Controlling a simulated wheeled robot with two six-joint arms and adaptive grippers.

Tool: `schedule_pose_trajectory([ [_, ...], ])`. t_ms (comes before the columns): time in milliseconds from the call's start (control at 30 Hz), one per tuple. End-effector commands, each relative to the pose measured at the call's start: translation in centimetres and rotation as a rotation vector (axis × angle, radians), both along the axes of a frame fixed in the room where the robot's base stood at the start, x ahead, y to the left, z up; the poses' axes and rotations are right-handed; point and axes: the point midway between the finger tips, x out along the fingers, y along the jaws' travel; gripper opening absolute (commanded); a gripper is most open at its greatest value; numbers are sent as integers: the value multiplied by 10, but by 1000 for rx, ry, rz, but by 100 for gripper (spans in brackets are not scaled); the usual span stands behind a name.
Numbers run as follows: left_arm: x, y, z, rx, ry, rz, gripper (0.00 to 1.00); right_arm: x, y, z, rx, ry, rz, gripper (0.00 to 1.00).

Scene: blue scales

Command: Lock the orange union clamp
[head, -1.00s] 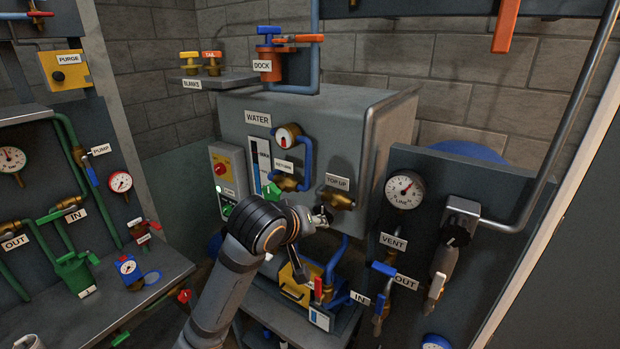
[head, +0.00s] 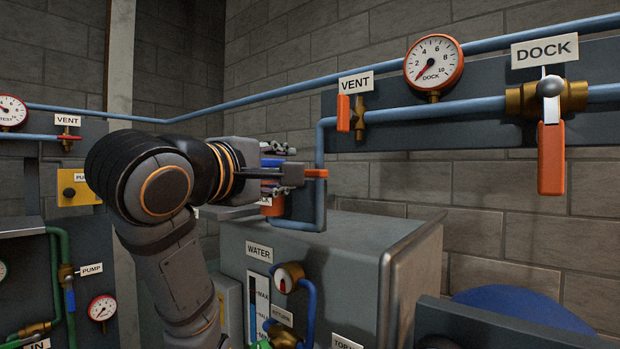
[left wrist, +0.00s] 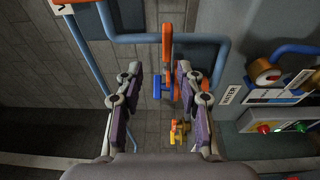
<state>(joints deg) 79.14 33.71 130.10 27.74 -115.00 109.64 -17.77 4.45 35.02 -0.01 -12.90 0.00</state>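The orange union clamp shows its lever (head: 317,173) at the end of my left gripper, above an orange coupling body (head: 272,207) by a bent blue pipe. My left gripper (head: 288,172) hides much of the union in the head view. In the left wrist view, the gripper (left wrist: 158,76) is open, with fingers spread on both sides. The orange lever (left wrist: 167,48) and a blue handle (left wrist: 162,90) lie in the gap between the fingers. I cannot tell whether a finger touches the lever. My right gripper is not in view.
The grey WATER tank (head: 350,235) stands below the union. A vent valve (head: 345,113), a DOCK gauge (head: 433,62) and a DOCK valve with an orange handle (head: 551,158) are on the wall panel to the right. Yellow fittings (left wrist: 178,132) lie below the union in the left wrist view.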

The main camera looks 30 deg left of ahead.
Motion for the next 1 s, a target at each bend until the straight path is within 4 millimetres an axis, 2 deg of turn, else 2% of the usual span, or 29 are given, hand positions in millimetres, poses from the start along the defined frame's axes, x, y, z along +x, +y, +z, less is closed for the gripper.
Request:
schedule_pose_trajectory([
  [33,8,-2,-10,-3,5,-10,38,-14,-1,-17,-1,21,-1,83],
  [67,12,-3,-11,-2,9,-10,38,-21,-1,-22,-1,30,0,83],
  [100,23,1,-1,1,15,-3,38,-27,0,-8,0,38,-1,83],
  [167,37,3,0,3,17,-1,38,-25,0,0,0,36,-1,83],
  [267,58,7,2,3,16,0,38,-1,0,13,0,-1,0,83],
  [300,65,7,2,4,14,-1,38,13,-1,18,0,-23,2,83],
  [400,78,9,2,3,12,-1,38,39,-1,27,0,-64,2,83],
  [467,84,10,1,3,12,0,38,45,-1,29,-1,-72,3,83],
  [567,88,11,0,4,9,0,38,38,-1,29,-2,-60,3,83],
  [700,89,11,-2,4,9,0,38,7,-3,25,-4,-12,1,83],
  [800,89,11,-2,4,9,-1,38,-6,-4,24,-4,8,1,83],
  [900,89,11,-2,4,9,-1,24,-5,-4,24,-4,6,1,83],
  [1000,89,11,-2,4,8,-1,11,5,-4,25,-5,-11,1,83],
])
